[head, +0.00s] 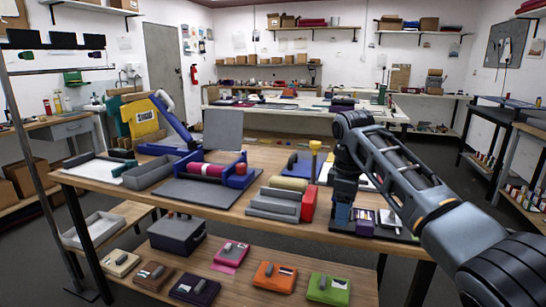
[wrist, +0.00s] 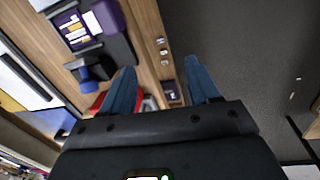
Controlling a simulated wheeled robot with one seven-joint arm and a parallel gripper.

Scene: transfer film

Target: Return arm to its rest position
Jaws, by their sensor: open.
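My arm reaches in from the right of the head view, and my gripper (head: 343,214) hangs down from it near the front edge of the workbench (head: 225,212), at its right part. In the wrist view my gripper (wrist: 160,75) shows two blue fingers spread apart with nothing between them. Below the gap are the wooden bench edge and dark floor. A purple box (head: 364,222) sits just right of the gripper in the head view; a purple item with a label (wrist: 74,29) shows at the upper left of the wrist view.
Grey blocks (head: 274,205) and a red block (head: 309,204) stand left of the gripper. A blue press with a red roller (head: 206,170) is farther left. A lower shelf holds a dark case (head: 177,234) and several coloured pads. The floor (wrist: 250,60) is open in the wrist view.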

